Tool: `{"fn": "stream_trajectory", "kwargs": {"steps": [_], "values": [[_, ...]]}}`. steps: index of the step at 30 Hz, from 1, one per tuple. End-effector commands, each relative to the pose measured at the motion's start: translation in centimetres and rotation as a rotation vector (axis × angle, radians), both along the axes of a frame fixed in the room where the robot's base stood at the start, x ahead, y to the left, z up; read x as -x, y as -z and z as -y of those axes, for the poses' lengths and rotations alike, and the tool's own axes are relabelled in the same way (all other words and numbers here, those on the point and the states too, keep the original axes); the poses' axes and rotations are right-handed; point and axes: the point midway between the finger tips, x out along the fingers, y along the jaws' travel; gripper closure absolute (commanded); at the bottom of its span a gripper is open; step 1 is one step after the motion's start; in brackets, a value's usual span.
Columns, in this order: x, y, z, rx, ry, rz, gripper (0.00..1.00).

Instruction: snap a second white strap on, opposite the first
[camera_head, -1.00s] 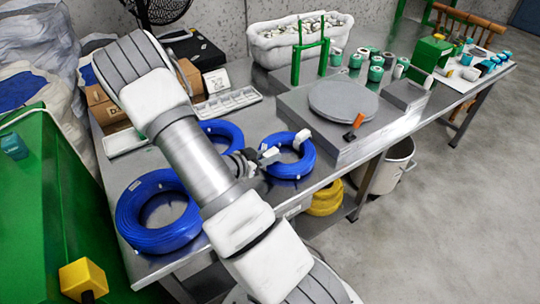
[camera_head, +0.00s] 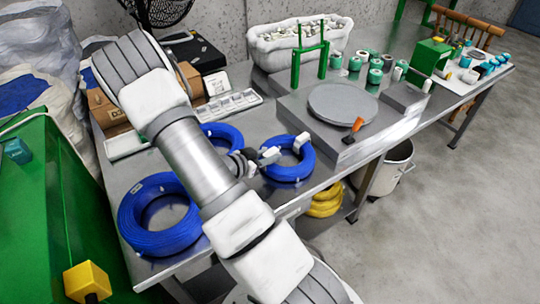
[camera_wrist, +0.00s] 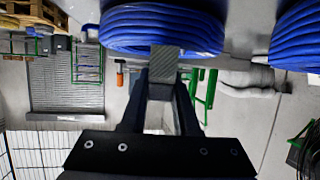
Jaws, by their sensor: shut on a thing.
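A blue cable coil (camera_head: 290,163) lies flat on the metal table, with the first white strap (camera_head: 301,141) around its far right side. My gripper (camera_head: 258,160) is at the coil's left side, opposite that strap. It is shut on a small strap (camera_head: 270,155), which looks white in the head view. In the wrist view the held strap (camera_wrist: 165,62) looks grey and textured, between my fingers, and overlaps the edge of the blue coil (camera_wrist: 160,28). I cannot tell whether the strap is snapped around the cable.
Another blue coil (camera_head: 160,213) lies at the table's front left, and a third (camera_head: 221,134) is partly hidden behind my arm. A grey platform with a round plate (camera_head: 343,103) stands right of the strapped coil. Yellow coils (camera_head: 325,200) sit below the table.

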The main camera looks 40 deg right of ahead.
Motion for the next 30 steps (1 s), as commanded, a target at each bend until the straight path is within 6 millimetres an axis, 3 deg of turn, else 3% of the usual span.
{"fn": "stream_trajectory", "kwargs": {"steps": [13, 30], "values": [[0.0, 0.0, 0.0, 0.0, 0.0, 0.0, 1.0], [0.0, 1.6, 0.0, 0.0, 0.0, 0.0, 1.0]]}}
